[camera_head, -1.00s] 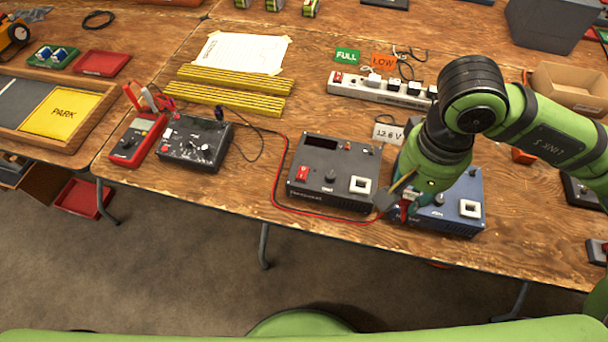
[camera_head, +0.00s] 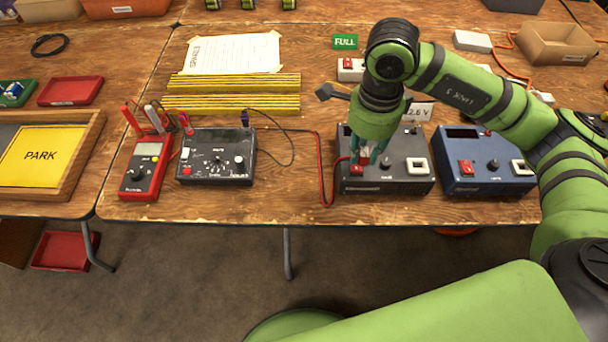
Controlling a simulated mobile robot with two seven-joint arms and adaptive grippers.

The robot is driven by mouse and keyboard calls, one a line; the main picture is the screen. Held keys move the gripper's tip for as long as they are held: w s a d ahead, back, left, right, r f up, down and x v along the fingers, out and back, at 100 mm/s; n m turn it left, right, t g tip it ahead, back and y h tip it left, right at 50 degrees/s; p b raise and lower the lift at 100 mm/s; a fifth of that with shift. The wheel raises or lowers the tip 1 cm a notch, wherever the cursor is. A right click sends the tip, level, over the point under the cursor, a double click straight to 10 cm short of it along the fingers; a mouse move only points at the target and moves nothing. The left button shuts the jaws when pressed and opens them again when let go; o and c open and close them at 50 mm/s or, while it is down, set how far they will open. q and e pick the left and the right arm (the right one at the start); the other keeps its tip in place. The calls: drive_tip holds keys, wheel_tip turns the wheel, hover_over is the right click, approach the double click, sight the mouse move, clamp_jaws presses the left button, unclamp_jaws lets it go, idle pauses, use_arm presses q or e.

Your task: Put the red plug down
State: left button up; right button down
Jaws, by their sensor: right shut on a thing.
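My right gripper (camera_head: 372,154) points down over the left front part of the dark grey power box (camera_head: 400,186), close to its face. It is shut on the red plug (camera_head: 361,156), which is small and mostly hidden between the fingers. The red lead (camera_head: 322,165) loops from the plug across the table toward the black meter box (camera_head: 216,158). A red patch at the box's left, probably its switch (camera_head: 357,170), sits just below the fingers. I cannot tell whether the plug touches the box. My left gripper is not in view.
A blue power box (camera_head: 486,182) stands close on the right. A red multimeter (camera_head: 144,168) with upright probes stands left of the black meter box. A 12.6 V card (camera_head: 418,112) is behind the grey box.

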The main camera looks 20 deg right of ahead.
drive_tip(key=p, duration=0.2)
hover_over(313, 183)
drive_tip(key=f, duration=0.5)
drive_tip(key=shift+s+d, duration=0.15)
drive_tip(key=shift+d, duration=0.1)
drive_tip(key=shift+a+f, duration=0.2)
drive_tip(key=shift+a, duration=0.1)
wheel_tip(313, 183, down, 4)
drive_tip(key=shift+r, duration=0.2)
drive_tip(key=shift+f, duration=0.25)
drive_tip(key=shift+f, duration=0.1)
drive_tip(key=shift+f, duration=0.15)
drive_tip(key=c, duration=1)
unclamp_jaws()
drive_tip(key=shift+c, duration=0.2)
